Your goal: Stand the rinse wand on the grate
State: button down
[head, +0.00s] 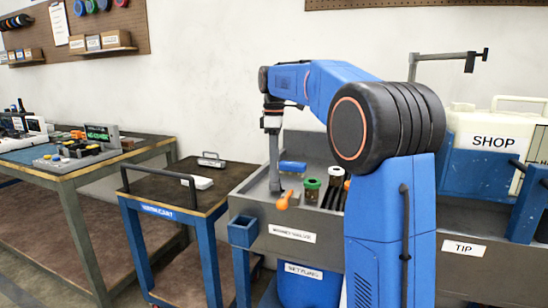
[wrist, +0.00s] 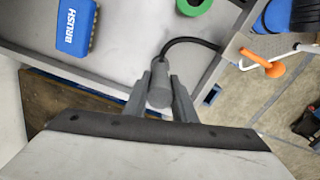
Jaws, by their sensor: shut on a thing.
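My gripper (head: 274,182) is over the left part of the grey sink bench (head: 250,207). In the wrist view, its two grey fingers (wrist: 160,100) are shut on a grey cylinder, which appears to be the rinse wand (wrist: 159,88). The wand's lower part is hard to make out in the head view. Dark slots that look like the grate (head: 332,197) lie to the right in the sink, partly hidden by my arm.
A blue brush (wrist: 75,26) lies in the sink, also visible in the head view (head: 292,167). An orange lever (head: 283,201) is at the front edge. A wooden-topped cart (head: 165,190) stands left.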

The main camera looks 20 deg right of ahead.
jog(key=shift+f, duration=0.35)
dwell(0.7)
jog(key=c, duration=1.4)
grip_release()
notch_tip(320, 180, up, 17)
jog(key=s+a+f+m+t, duration=0.1)
jog(key=s+a+f+m, duration=0.15)
jog(key=s, duration=0.35)
jog(key=s+a+f+m+t, duration=0.1)
jog(key=s+f, duration=0.3)
jog(key=s, duration=0.3)
jog(key=s+a+f+m, duration=0.1)
jog(key=s+f+m, duration=0.1)
jog(key=s+f, duration=0.3)
jog(key=s+a+f+m+t, duration=0.1)
jog(key=s+f+m, duration=0.1)
jog(key=s+f, duration=0.5)
jog(key=s+a+f+m+t, duration=0.1)
jog(key=s+f+m, duration=0.1)
jog(key=s+f, duration=0.5)
jog(key=s+a+f+m, duration=0.1)
jog(key=s+f+m, duration=0.1)
jog(key=s+f, duration=0.6)
notch_tip(320, 180, down, 2)
jog(key=shift+f+m+t, duration=0.1)
jog(key=shift+m+t, duration=0.15)
jog(key=shift+t, duration=0.15)
